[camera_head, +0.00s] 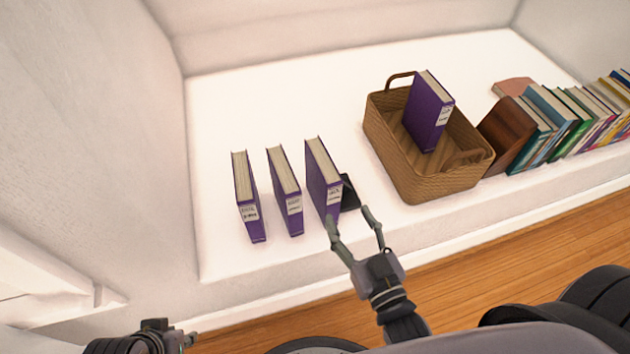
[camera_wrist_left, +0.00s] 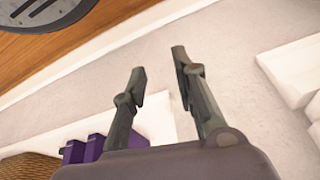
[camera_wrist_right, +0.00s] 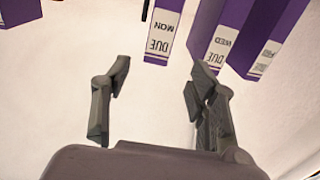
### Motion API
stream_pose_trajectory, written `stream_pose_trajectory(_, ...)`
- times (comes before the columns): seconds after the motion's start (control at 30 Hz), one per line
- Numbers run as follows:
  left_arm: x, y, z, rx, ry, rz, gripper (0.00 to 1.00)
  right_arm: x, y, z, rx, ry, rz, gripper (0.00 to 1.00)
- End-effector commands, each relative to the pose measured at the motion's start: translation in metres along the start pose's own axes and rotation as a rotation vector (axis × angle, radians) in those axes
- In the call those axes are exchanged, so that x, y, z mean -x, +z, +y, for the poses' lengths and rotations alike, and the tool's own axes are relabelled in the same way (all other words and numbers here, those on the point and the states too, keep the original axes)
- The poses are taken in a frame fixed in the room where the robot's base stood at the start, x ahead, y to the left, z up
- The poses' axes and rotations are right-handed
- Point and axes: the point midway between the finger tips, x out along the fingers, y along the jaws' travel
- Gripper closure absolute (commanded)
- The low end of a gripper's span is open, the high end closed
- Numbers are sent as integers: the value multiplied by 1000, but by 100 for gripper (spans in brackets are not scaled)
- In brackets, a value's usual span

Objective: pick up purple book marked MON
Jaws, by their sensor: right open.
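The purple book marked MON (camera_wrist_right: 166,22) shows at the top of the right wrist view, just beyond my fingers. By its place beside a dark plate, it is the rightmost (camera_head: 322,180) of three upright purple books in the head view. My right gripper (camera_head: 348,217) is open and empty, just in front and to the right of it; its spread fingers also show in the right wrist view (camera_wrist_right: 160,68). I cannot tell whether a fingertip touches it. My left gripper (camera_head: 188,338) is low at the left; its fingers are apart and empty in the left wrist view (camera_wrist_left: 158,62).
Two purple books stand left of it: the middle one, marked WED (camera_wrist_right: 220,45), and the left one (camera_head: 247,200). The dark plate (camera_head: 348,194) stands at its right. A wicker basket (camera_head: 440,186) holds another purple book (camera_head: 428,112). A book row (camera_head: 570,125) stands farther right.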

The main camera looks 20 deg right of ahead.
Motion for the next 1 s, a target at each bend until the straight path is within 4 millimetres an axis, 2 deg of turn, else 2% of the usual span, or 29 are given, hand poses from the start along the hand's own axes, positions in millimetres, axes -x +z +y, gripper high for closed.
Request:
stream_pose_trajectory(0.1, 1, -1, 2, 5, 6, 12, 74, -27, 0, 0, 1, -1, 6, 47)
stream_pose_trajectory(0.4, -9, 2, 3, 6, 7, 7, 74, -86, 0, 0, 2, 0, 4, 47)
stream_pose_trajectory(0.5, -11, 3, 3, 5, 5, 7, 74, -97, 0, 0, 1, -1, 2, 47)
stream_pose_trajectory(0.7, -13, 3, 1, -1, 0, 7, 74, -109, 1, 0, 0, -1, 0, 47)
stream_pose_trajectory(0.83, -18, 4, 0, -4, -3, 10, 74, -125, 0, 1, 2, -1, 2, 47)
stream_pose_trajectory(0.9, -20, -14, 1, -6, 1, 87, 74, -134, 0, 2, 1, -1, 2, 47)
stream_pose_trajectory(1.0, -21, -30, 4, -7, 5, 154, 74, -146, 0, 2, 1, -1, 2, 47)
